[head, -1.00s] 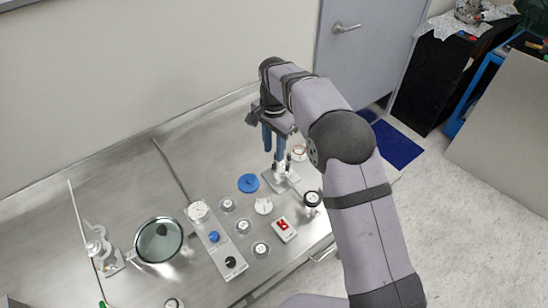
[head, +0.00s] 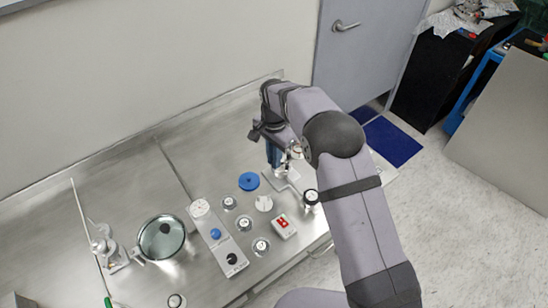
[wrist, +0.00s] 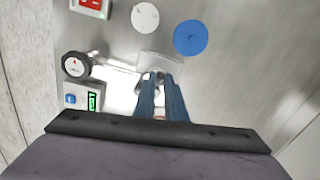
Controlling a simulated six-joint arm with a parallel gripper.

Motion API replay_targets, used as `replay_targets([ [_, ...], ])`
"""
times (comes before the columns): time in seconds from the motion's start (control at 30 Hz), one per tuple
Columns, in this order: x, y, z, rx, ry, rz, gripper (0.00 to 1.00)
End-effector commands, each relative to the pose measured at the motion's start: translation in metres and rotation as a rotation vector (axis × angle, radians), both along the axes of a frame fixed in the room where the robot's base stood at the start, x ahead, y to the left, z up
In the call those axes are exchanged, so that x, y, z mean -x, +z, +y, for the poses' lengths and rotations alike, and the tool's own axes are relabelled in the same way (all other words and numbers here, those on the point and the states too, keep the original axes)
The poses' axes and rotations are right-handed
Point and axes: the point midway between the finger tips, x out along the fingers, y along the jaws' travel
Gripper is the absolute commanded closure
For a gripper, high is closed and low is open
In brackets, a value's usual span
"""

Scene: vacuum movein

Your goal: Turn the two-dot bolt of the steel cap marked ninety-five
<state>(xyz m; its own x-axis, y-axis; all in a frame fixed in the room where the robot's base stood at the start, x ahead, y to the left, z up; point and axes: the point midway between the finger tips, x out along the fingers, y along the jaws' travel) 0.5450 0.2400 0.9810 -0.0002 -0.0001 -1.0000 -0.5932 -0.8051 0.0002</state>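Several small round steel caps with pale faces stand on the steel bench in the head view: one (head: 229,203), another (head: 244,223), a third (head: 261,246) and one at the front edge (head: 175,301). Their marks and any bolt dots are too small to read. My gripper (head: 280,165) points down at the back right, away from these caps. In the wrist view its two blue fingers (wrist: 160,88) are close together above a pale plate (wrist: 160,60) with shiny metal parts. Whether they hold anything is unclear.
A blue disc (head: 249,181), a white dial (head: 264,203), a red-display box (head: 284,226) and a black-topped knob (head: 310,197) stand near my gripper. A grey panel (head: 218,238) and a round glass-topped pan (head: 160,238) are to the left. The back-left bench is clear.

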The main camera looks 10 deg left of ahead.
Motion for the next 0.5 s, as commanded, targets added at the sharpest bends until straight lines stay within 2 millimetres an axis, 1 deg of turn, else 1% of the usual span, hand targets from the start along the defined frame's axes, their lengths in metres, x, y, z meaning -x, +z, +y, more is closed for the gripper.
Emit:
replay_targets([
  [0.27,-0.0001,0.0001,-0.0003,0.001,0.024,0.001,1.00],
  [0.5,-0.0008,-0.0001,-0.0001,0.001,0.136,-0.001,1.00],
])
